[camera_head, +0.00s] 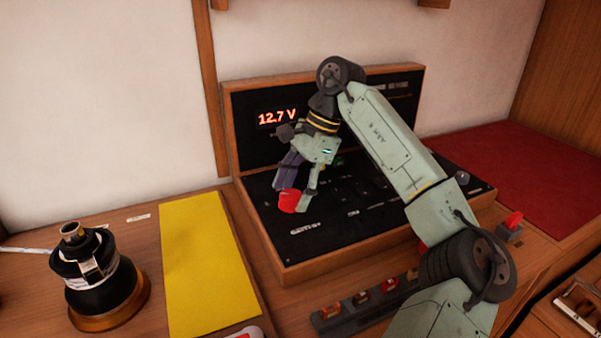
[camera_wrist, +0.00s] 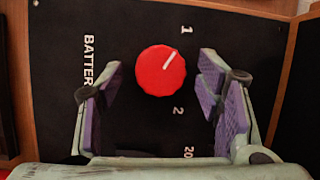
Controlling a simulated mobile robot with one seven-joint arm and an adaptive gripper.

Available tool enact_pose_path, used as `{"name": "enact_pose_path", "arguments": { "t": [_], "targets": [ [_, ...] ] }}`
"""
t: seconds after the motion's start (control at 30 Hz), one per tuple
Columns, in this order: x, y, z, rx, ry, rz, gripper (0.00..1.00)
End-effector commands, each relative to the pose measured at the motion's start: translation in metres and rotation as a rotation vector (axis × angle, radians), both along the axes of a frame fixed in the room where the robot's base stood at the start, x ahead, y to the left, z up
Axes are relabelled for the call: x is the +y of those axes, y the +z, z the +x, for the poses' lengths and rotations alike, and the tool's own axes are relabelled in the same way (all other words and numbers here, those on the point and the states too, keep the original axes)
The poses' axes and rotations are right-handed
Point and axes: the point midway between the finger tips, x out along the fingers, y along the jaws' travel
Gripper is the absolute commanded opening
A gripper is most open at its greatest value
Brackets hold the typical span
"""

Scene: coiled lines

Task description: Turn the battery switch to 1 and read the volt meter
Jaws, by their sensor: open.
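The battery switch is a round red knob (camera_wrist: 155,80) on a black panel, with a "BATTER…" label beside it. Its white pointer line is aimed at the "1" (camera_wrist: 186,30); the "2" (camera_wrist: 178,110) is on its lower right. The knob also shows in the head view (camera_head: 287,203), partly behind my gripper (camera_head: 294,190). My gripper is open, its purple-padded fingers on either side of the knob with visible gaps. The volt meter (camera_head: 277,117) on the upright panel is lit and reads 12.7 V in red digits.
The wood-framed console (camera_head: 290,270) has other controls, partly hidden by my arm. A yellow sheet (camera_head: 205,265) and a black device on a round wooden base (camera_head: 105,290) lie left. A fuse strip (camera_head: 365,303) is in front. A red mat (camera_head: 515,165) lies right.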

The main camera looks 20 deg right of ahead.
Motion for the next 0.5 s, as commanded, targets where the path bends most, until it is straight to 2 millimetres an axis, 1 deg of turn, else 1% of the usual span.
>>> {"name": "enact_pose_path", "arguments": {
  "t": [0.17, 0.3, 0.5],
  "targets": [
    [-0.011, 0.028, 0.000, -0.002, -0.003, -0.003, 0.60],
    [-0.024, 0.057, 0.000, -0.001, -0.005, -0.007, 0.60],
    [-0.037, 0.088, -0.001, -0.002, -0.004, -0.006, 0.60]
  ]
}}
